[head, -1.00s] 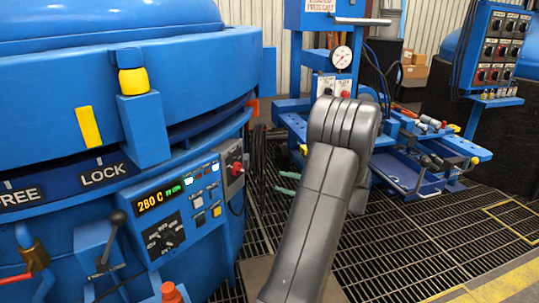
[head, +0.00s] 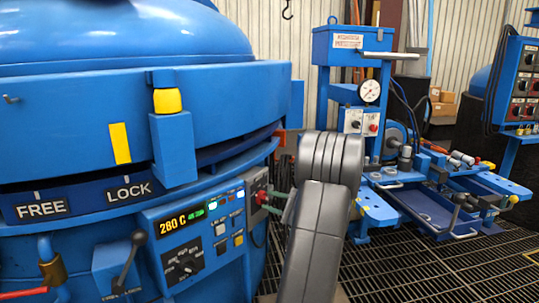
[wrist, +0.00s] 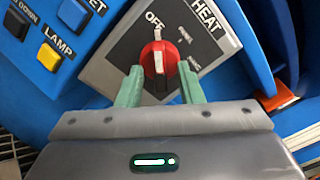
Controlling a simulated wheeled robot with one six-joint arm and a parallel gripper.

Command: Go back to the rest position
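My gripper (wrist: 160,68) shows in the wrist view with its two green fingers spread on either side of a red knob (wrist: 158,62). The fingers look open; their tips appear close to the knob's sides, and contact cannot be told. The knob's white mark points up at the OFF label on the grey HEAT plate (wrist: 205,50). In the head view the red knob (head: 262,197) sits at the right end of the control panel (head: 190,250), with a green finger just right of it. My arm hides most of the gripper there.
The blue furnace (head: 80,110) with its FREE and LOCK labels fills the left. A blue bench (head: 430,205) with a gauge post stands behind my arm. A switch box (head: 525,80) is at the far right. Grated floor (head: 420,270) is clear at the lower right.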

